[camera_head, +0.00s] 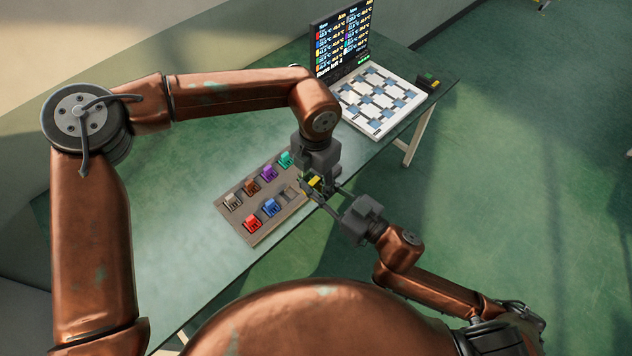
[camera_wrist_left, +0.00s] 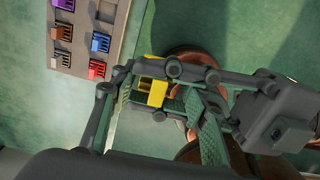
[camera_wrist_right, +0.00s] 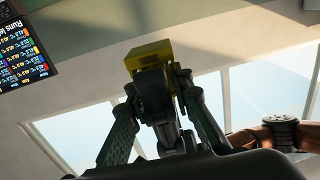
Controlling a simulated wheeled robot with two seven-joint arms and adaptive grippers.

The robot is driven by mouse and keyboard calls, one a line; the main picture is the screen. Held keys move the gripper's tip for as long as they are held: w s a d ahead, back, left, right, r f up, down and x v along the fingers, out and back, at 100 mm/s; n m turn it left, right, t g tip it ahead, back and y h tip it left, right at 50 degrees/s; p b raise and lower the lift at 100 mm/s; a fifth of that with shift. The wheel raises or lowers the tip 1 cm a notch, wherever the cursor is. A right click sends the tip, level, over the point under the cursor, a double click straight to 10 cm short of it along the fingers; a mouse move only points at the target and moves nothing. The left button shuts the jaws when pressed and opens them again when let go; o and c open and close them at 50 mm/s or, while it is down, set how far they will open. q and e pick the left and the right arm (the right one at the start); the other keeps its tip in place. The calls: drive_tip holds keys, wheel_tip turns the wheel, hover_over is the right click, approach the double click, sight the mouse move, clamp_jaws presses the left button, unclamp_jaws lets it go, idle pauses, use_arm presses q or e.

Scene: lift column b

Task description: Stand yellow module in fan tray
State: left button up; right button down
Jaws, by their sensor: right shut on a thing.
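The yellow module (camera_head: 315,181) is held up over the near right part of the brown module tray (camera_head: 249,241), between my two grippers. My right gripper (camera_head: 321,190) is shut on it; the yellow end also shows beyond the fingers in the right wrist view (camera_wrist_right: 148,55). My left gripper (camera_head: 316,174) comes down from above, close to the module. In the left wrist view its fingers stand apart, with the yellow module (camera_wrist_left: 152,92) seen between them. Whether they touch it is unclear. A white tray (camera_head: 377,133) with blue and grey cells lies at the back, possibly the fan tray.
The brown tray holds several coloured modules, including red (camera_head: 253,223), blue (camera_head: 271,207), purple (camera_head: 269,173) and green (camera_head: 286,160). A screen (camera_head: 342,42) stands behind the white tray. A small dark box (camera_head: 428,82) sits to its right. The near left tabletop (camera_head: 190,265) is clear.

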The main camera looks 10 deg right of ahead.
use_arm(q)
drive_tip(key=shift+s+d, duration=0.1)
drive_tip(key=c, duration=0.9)
use_arm(e)
drive_tip(key=shift+r, duration=0.1)
drive_tip(key=c, duration=2)
unclamp_jaws()
drive_tip(key=shift+c, duration=0.2)
drive_tip(key=o, duration=0.4)
